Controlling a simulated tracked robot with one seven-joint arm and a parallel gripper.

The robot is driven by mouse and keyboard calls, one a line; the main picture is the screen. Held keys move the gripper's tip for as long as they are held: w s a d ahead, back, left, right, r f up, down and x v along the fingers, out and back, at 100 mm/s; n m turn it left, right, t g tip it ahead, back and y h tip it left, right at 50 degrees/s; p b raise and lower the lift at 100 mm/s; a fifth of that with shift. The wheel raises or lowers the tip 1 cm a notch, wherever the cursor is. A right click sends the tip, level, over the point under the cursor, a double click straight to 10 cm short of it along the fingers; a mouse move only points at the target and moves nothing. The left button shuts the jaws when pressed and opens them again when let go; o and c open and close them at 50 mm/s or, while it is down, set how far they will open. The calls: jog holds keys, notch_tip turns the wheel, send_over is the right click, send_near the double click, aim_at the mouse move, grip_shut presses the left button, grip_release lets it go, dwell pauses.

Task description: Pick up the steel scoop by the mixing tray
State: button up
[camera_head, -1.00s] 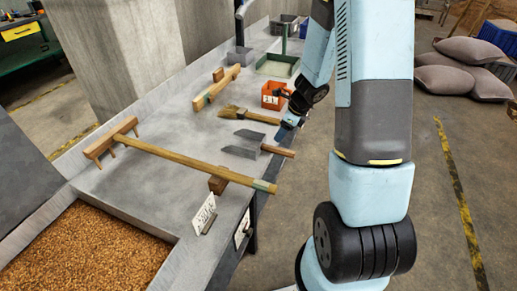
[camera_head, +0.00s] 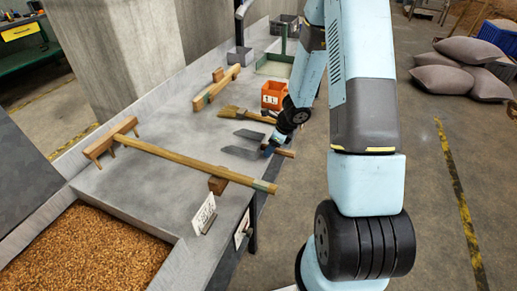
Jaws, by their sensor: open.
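The steel scoop (camera_head: 243,145) lies on the grey metal bench, its two grey sides pointing left and its wooden handle (camera_head: 286,153) pointing right, over the bench's edge. My gripper (camera_head: 268,151) is open and sits at the near end of the handle, where it meets the steel. It hides part of the handle. I cannot tell whether the fingers are around the handle or just above it. A tray of brown grain (camera_head: 167,237) is sunk in the bench at the lower left; it may be the mixing tray.
A long wooden rake (camera_head: 190,162) lies across the bench on the near side, with a small white sign (camera_head: 204,214) close by. A brush (camera_head: 240,112) and an orange box (camera_head: 272,94) are just beyond the scoop.

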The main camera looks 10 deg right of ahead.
jog(key=shift+f, duration=0.1)
jog(key=shift+c, duration=0.2)
grip_shut()
dwell(0.4)
dwell(0.8)
